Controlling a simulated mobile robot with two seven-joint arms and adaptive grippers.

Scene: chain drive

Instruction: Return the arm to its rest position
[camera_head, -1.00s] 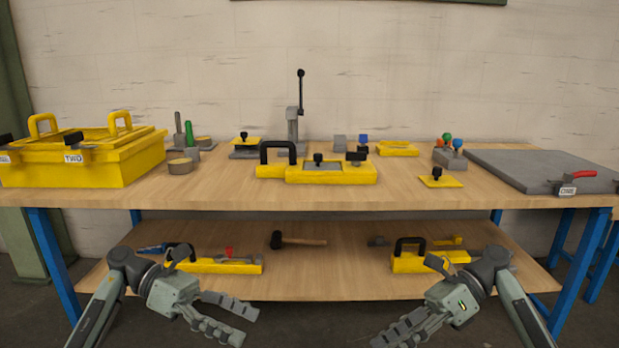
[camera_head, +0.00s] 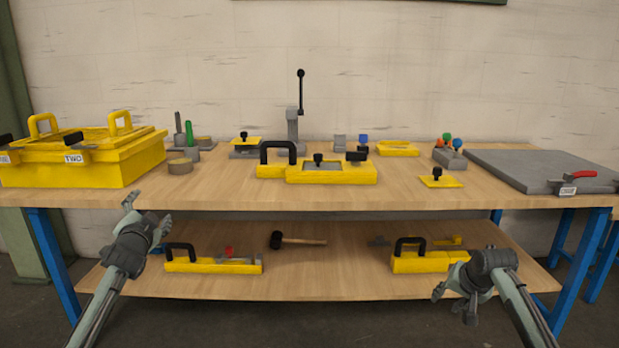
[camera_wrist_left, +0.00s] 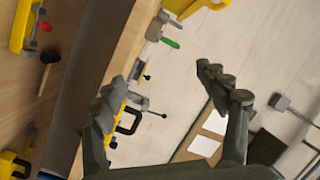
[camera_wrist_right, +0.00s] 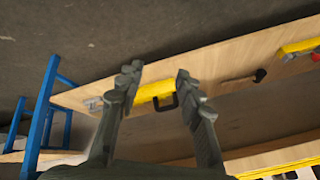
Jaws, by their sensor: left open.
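My left gripper (camera_head: 147,213) is in front of the workbench at the left, raised to about the height of the tabletop's front edge. In the left wrist view its fingers (camera_wrist_left: 165,85) are spread wide with nothing between them. Neither gripper touches anything that I can see.
The wooden tabletop (camera_head: 225,190) carries a yellow lidded box (camera_head: 90,165), a yellow handled fixture (camera_head: 335,176), a lever press (camera_head: 293,125) and a grey plate (camera_head: 545,168). The tabletop's front strip is clear.

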